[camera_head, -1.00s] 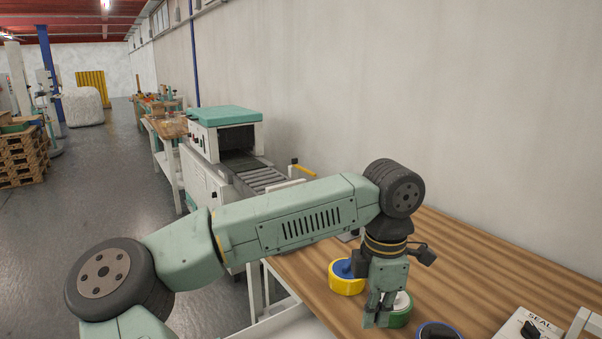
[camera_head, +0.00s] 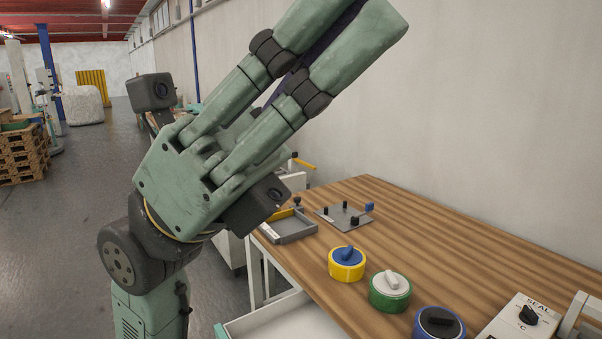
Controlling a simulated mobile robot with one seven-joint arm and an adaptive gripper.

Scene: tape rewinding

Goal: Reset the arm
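My gripper (camera_head: 358,25) is large and close to the camera, raised well above the table. Its two pale green fingers point up and to the right, side by side with a narrow dark strip between them. The end of the upper finger is cut off by the top edge. No object shows between the fingers, but from this angle I cannot tell whether they are open or shut. My arm stands upright below it, at the left of the table.
The wooden table (camera_head: 480,235) holds yellow (camera_head: 347,273), green (camera_head: 389,304) and blue (camera_head: 430,330) tape rolls, a grey tray (camera_head: 290,234), a pegged plate (camera_head: 345,216) and a SEAL box (camera_head: 505,328). A wall runs behind. Open floor (camera_head: 60,230) lies left.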

